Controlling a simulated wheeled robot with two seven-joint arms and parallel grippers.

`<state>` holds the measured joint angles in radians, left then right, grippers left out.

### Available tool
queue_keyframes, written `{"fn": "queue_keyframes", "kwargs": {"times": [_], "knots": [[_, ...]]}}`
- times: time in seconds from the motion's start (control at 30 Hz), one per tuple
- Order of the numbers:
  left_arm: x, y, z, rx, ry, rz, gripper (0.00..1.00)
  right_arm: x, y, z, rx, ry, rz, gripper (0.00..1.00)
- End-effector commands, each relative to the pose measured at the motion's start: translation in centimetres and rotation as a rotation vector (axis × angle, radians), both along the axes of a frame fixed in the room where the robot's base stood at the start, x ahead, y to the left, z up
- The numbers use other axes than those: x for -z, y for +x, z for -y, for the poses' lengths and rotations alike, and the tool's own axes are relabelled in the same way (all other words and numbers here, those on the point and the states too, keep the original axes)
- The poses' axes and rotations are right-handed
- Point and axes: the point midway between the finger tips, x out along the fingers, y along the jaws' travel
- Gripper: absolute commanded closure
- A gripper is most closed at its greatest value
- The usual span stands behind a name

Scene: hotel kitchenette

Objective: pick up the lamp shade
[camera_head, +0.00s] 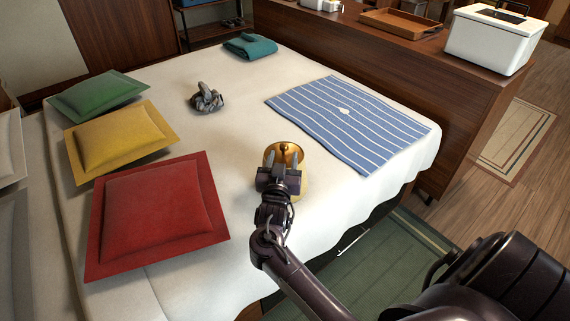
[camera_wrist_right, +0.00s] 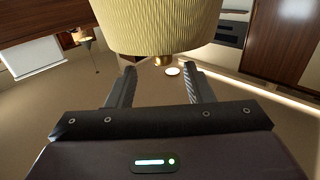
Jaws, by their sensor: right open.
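The lamp shade (camera_head: 284,148) sits near the front edge of the white bed, its shiny gold inside showing at the top. My right gripper (camera_head: 283,168) is in front of it and hides much of it. In the right wrist view the pleated yellow shade (camera_wrist_right: 170,25) fills the top middle, with a small brass piece at its end. The open fingers of my right gripper (camera_wrist_right: 157,85) point toward it, with nothing visible held between them. I cannot tell whether they touch the shade. My left gripper is not in view.
Red (camera_head: 155,213), yellow (camera_head: 118,140) and green (camera_head: 97,96) cushions lie at left. A grey crumpled object (camera_head: 206,98), a teal folded cloth (camera_head: 250,46) and a striped blue cloth (camera_head: 350,120) lie on the bed. A wooden counter holds a white box (camera_head: 490,40) and a tray (camera_head: 398,23).

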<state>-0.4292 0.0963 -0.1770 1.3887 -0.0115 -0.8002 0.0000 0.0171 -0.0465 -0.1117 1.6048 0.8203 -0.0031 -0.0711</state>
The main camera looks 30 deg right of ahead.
Motion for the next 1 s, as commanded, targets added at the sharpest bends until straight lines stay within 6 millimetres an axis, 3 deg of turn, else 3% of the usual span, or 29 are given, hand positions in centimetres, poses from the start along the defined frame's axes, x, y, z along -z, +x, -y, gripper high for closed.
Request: {"fn": "queue_keyframes", "kwargs": {"times": [0.4,0.67,1.0], "knots": [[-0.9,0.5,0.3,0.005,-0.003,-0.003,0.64,0.2,4.4,3.3,-0.001,0.001,-0.002,0.53],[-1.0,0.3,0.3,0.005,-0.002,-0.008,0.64,0.2,4.6,3.6,-0.001,0.002,-0.002,0.53],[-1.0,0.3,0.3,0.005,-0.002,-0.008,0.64,0.2,4.6,3.5,-0.002,0.002,-0.002,0.95]]}}
